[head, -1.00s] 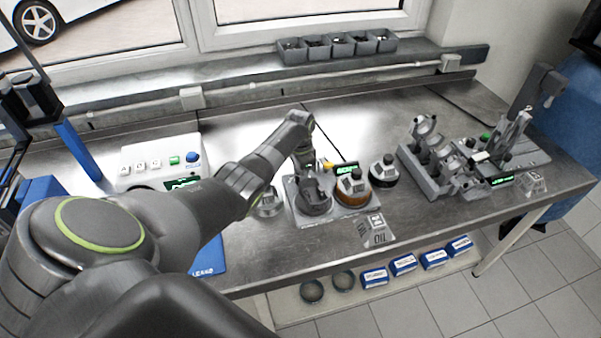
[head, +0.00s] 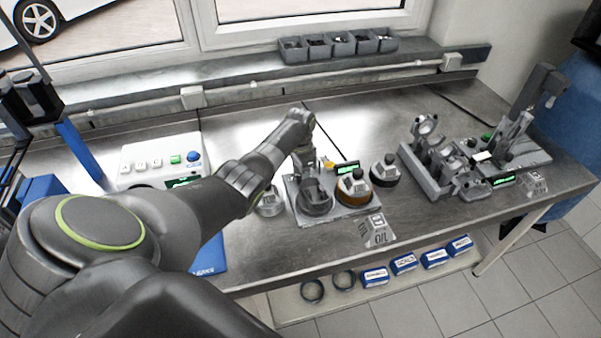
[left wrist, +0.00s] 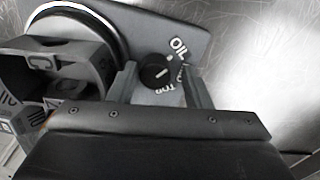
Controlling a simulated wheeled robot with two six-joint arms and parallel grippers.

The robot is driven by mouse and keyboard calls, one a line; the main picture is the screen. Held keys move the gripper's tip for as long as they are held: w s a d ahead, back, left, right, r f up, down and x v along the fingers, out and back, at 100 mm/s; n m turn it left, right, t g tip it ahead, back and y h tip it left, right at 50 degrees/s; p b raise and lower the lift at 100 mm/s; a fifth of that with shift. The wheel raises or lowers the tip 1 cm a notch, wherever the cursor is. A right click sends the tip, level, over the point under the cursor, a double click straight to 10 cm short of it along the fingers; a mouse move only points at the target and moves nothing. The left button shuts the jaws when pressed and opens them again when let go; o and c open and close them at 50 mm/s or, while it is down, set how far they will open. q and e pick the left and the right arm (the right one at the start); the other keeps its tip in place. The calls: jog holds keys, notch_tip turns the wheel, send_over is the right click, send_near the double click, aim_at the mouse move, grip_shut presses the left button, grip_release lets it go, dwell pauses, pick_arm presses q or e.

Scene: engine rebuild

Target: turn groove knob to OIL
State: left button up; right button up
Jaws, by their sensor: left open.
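In the left wrist view the groove knob (left wrist: 155,72) is a small black round knob with a white pointer line, on a grey plate (left wrist: 140,27). My left gripper (left wrist: 160,88) is open, with one finger on each side of the knob; contact is not clear. In the head view my left gripper (head: 307,163) is over the back left of the tray (head: 338,218), where the arm hides the knob. My right gripper is not in view.
A grey pot (head: 316,197) stands close in front of the gripper, with a brown-based pot (head: 352,190) and a dark pot (head: 385,172) to its right. A white button box (head: 150,158) is at left, a grey fixture (head: 430,165) at right. The bench behind is mostly clear.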

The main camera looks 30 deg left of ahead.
pick_arm(q)
jog(key=shift+s+d+f, duration=0.2)
jog(key=shift+d+f, duration=0.05)
jog(key=shift+f, duration=0.05)
